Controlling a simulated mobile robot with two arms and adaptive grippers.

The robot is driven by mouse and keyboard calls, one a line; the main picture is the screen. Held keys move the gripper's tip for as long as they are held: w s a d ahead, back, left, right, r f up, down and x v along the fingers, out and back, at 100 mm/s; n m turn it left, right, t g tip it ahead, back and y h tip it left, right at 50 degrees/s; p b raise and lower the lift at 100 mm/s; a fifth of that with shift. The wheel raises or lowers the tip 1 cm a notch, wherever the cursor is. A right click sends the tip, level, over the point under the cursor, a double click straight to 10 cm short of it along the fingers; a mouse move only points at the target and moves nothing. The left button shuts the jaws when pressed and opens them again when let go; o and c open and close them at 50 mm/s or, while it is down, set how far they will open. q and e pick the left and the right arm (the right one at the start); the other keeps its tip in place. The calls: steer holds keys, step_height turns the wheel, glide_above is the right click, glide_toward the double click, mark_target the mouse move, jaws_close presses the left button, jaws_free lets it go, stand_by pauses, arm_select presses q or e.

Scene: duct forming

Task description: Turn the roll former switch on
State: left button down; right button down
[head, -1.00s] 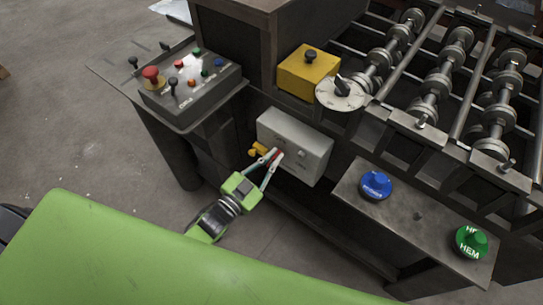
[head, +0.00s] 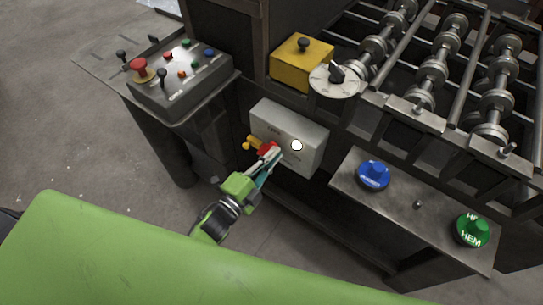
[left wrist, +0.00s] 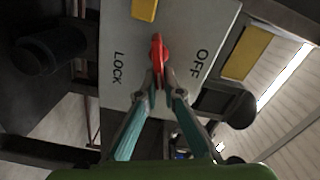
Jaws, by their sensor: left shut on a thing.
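The roll former switch is a red handle (head: 265,149) on the front of a grey box (head: 311,157) fixed to the machine. In the left wrist view the red handle (left wrist: 158,48) stands between the words LOCK and OFF on the grey plate (left wrist: 120,45). My left gripper (left wrist: 159,80) is shut on the red handle, with a teal-padded finger on each side. In the head view the left gripper (head: 264,160) reaches the box from below left. A round lamp (head: 297,145) on the box looks bright white. My right gripper is out of view.
A yellow part (head: 250,143) sticks out beside the handle. A control panel (head: 185,95) with buttons stands at left. A yellow block (head: 295,68) and dial (head: 330,88) sit above. Blue (head: 374,176) and green (head: 473,230) knobs sit on the right ledge.

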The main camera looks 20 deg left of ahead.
arm_select(q)
steer(key=shift+d+f+m+b, duration=0.1)
steer(key=shift+f+m+b, duration=0.25)
steer(key=shift+m, duration=0.55)
steer(key=shift+f+m+b, duration=0.15)
steer(key=shift+m+b, duration=0.3)
steer(key=shift+m, duration=0.45)
steer(key=c, duration=2.2)
jaws_free()
steer(key=shift+s, duration=0.1)
steer(key=v, duration=1.2)
